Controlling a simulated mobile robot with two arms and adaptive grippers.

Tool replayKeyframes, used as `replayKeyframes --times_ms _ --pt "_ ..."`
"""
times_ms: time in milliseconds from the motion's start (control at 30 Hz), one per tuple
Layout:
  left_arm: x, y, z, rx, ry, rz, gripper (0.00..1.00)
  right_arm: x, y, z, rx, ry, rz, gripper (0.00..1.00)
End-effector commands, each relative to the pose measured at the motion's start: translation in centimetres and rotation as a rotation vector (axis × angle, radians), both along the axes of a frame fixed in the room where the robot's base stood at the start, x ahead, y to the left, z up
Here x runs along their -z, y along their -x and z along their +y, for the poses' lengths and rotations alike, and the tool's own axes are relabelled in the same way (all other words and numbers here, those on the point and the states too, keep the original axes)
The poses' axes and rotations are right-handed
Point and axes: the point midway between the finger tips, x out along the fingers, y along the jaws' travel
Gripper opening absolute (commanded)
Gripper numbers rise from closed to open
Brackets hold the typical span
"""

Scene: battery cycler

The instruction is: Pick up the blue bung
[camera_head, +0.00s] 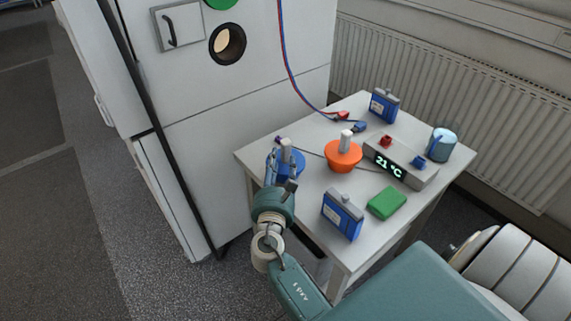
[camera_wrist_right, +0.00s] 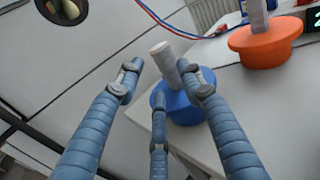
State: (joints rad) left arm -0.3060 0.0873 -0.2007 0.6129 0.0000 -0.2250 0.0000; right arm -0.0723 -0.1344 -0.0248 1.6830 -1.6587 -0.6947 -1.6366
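The blue bung (camera_head: 292,166) stands on the left edge of the white table, with a pale grey handle on top. My right gripper (camera_head: 281,170) is at the bung and partly hides it. In the right wrist view the bung (camera_wrist_right: 182,110) lies just beyond the fingertips. Its handle appears between the spread fingers of the right gripper (camera_wrist_right: 162,72). The fingers are apart and I see no clear grip; whether one touches the handle cannot be told. My left gripper is not in view.
An orange bung (camera_head: 343,156) stands right of the blue one. A blue battery (camera_head: 342,214), a green block (camera_head: 387,203), a display box (camera_head: 401,167), another blue battery (camera_head: 384,105) and a blue cylinder (camera_head: 442,143) share the table (camera_head: 318,181). A white cabinet (camera_head: 240,110) stands behind left.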

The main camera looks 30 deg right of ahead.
Motion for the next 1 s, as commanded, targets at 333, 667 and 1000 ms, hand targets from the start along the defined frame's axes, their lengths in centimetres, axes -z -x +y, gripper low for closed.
replayKeyframes --times_ms 333,667,1000 --pt "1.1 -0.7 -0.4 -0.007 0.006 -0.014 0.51 0.4 -3.0 -2.6 0.0 -0.001 -0.002 0.38" --pt "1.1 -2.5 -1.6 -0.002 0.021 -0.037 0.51 0.3 -4.5 -3.9 -0.001 -0.003 0.0 0.38" --pt "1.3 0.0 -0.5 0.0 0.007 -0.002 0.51 0.3 -4.5 -3.8 -0.001 -0.003 0.0 0.0"
